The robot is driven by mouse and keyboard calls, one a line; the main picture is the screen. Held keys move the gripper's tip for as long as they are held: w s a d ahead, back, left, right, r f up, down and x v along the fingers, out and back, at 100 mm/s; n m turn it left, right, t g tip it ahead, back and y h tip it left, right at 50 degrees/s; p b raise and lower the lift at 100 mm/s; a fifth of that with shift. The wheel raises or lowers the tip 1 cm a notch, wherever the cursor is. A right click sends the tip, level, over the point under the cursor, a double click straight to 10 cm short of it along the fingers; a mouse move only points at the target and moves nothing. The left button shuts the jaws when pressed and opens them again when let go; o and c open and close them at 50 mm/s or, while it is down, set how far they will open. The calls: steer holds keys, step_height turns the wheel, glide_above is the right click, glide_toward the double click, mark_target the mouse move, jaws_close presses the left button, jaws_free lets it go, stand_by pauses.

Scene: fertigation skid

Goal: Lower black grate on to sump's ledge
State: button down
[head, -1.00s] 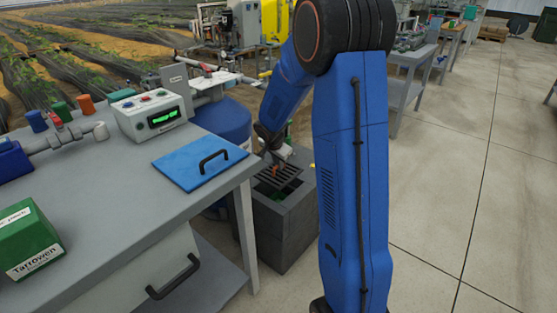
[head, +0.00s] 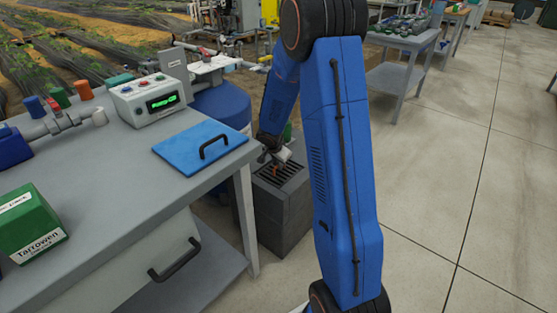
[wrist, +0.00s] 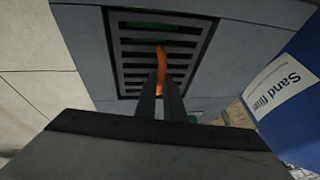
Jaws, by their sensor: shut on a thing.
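The black grate (head: 278,176) lies level in the square top opening of the grey sump (head: 287,212). In the wrist view the grate (wrist: 135,68) fills the opening, with a thin dark gap around it inside the sump's rim (wrist: 232,60). Whether it rests fully on the ledge is hidden. An orange handle (wrist: 162,65) rises from the grate's middle. My gripper (wrist: 160,88) is shut on this handle. In the head view my gripper (head: 274,160) is small and partly hidden by my arm.
A blue sand filter (wrist: 285,90) stands close beside the sump. A grey bench (head: 120,185) with a blue lid (head: 200,149), a control box (head: 150,98) and a green carton (head: 30,222) is at the left.

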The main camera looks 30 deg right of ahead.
mark_target(279, 172)
steer(key=shift+f, duration=2.2)
steer(key=c, duration=1.8)
jaws_free()
steer(key=shift+r, duration=5)
